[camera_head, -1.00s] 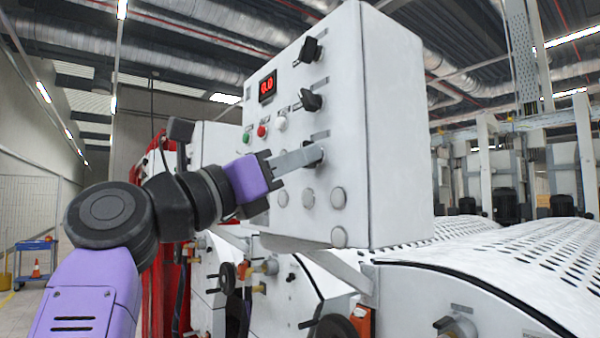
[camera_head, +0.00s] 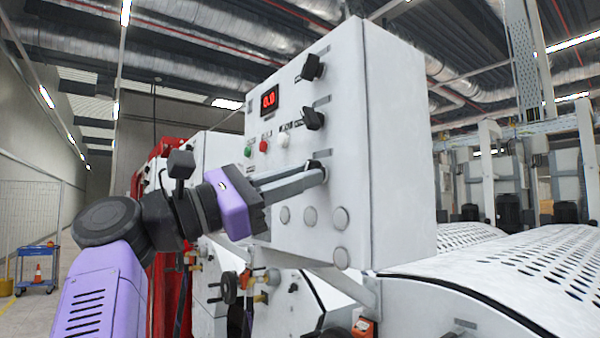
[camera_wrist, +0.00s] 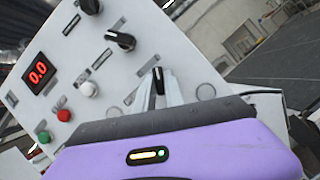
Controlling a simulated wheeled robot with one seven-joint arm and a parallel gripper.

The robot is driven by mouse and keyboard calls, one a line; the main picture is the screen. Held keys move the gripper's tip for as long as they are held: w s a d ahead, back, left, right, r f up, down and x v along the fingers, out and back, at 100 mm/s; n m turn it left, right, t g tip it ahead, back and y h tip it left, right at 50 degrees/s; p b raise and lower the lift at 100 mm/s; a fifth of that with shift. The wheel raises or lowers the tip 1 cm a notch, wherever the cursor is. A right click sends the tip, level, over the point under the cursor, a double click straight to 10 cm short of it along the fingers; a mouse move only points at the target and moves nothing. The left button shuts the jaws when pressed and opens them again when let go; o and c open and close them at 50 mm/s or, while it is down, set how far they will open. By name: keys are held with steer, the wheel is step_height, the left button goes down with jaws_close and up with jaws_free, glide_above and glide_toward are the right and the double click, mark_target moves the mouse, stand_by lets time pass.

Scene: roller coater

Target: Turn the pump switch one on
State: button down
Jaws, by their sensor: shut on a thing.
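A white control panel (camera_head: 345,230) carries three black rotary switches in a column. The top switch (camera_head: 311,67) and the middle switch (camera_head: 313,118) are free. My gripper (camera_head: 318,170) is at the lowest switch, its grey fingers reaching to the panel face. In the wrist view the lowest black switch (camera_wrist: 158,80) shows between the two fingers, which are shut on it. In the head view the fingers mostly hide this switch. I cannot read the labels, so I cannot tell which one is pump switch one.
A red 0.0 display (camera_head: 269,99) and green, red and white buttons sit left of the switches. Round grey caps (camera_head: 341,218) lie below. Perforated white roller covers (camera_head: 530,265) stand to the right of the panel.

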stand_by(0.4)
steer(key=c, duration=1.4)
jaws_free()
steer(key=shift+c, duration=0.2)
steer(key=shift+a, duration=0.15)
steer(key=p+v, duration=0.2)
steer(key=v, duration=0.5)
steer(key=shift+s+a+f, duration=0.15)
steer(key=shift+a, duration=0.1)
